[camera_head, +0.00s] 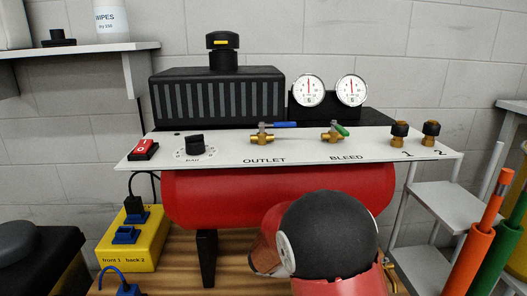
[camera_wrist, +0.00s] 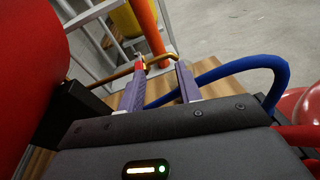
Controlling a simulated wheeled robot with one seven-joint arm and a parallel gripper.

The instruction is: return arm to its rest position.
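My gripper (camera_wrist: 162,68) shows in the wrist view with its two purple-grey fingers apart. A brass fitting (camera_wrist: 158,60) shows at the fingertips, with a small red part by the left one. I cannot tell whether a finger touches it. In the head view my arm's black and red joint stands in front of the red tank (camera_head: 230,196), and my gripper is hidden.
A yellow socket box (camera_head: 135,245) stands at left. A grey shelf rack (camera_head: 445,205) and orange and green cylinders stand at right. A blue hose (camera_wrist: 235,68) curves beside my gripper.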

